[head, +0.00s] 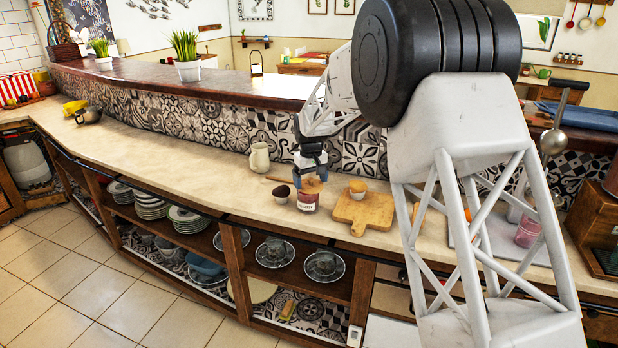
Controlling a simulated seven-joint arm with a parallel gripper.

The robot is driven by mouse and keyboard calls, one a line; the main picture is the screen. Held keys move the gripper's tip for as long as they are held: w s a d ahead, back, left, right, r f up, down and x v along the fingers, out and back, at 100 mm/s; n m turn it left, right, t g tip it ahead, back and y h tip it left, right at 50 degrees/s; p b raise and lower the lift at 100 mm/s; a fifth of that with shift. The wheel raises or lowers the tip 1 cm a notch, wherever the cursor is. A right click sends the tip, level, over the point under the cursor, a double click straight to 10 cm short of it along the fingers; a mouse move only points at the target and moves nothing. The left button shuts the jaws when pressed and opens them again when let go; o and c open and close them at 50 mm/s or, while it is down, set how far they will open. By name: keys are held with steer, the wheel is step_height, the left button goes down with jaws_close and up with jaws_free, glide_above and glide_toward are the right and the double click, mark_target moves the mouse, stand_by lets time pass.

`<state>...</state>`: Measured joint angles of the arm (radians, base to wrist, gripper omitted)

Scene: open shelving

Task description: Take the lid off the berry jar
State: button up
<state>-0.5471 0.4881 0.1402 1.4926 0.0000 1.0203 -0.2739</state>
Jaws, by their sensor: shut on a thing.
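The berry jar (308,201), with a red and pale label, stands upright on the counter near its front edge. Its brown lid (312,185) is at the jar's mouth. My gripper (311,180) reaches down from above and is shut on the lid. The fingertips are small and partly hidden here. I cannot tell whether the lid still touches the jar's rim.
A cutting board (364,212) with a small yellow-topped pot (358,188) lies close right of the jar. A dark-topped cup (281,193) stands close left. A cream pitcher (259,158) stands behind left. The counter (190,150) is mostly clear farther left.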

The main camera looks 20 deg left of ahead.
mark_target(318, 181)
steer(key=s+d+r, duration=0.1)
steer(key=s+d, duration=0.5)
steer(key=s, duration=0.4)
steer(key=shift+s, duration=0.15)
stand_by(0.8)
steer(key=shift+n, duration=0.9)
steer(key=w+a, duration=0.1)
steer(key=w, duration=0.3)
steer(key=w+a, duration=0.2)
steer(key=w, duration=0.2)
steer(key=w+a, duration=0.1)
steer(key=w, duration=0.4)
steer(key=shift+a, duration=0.15)
steer(key=w+a+f+n, duration=0.2)
steer(key=w+a, duration=0.1)
steer(key=w, duration=1)
steer(key=shift+w+f, duration=0.2)
steer(key=shift+w, duration=0.2)
steer(key=shift+f, duration=0.15)
steer(key=shift+f, duration=3)
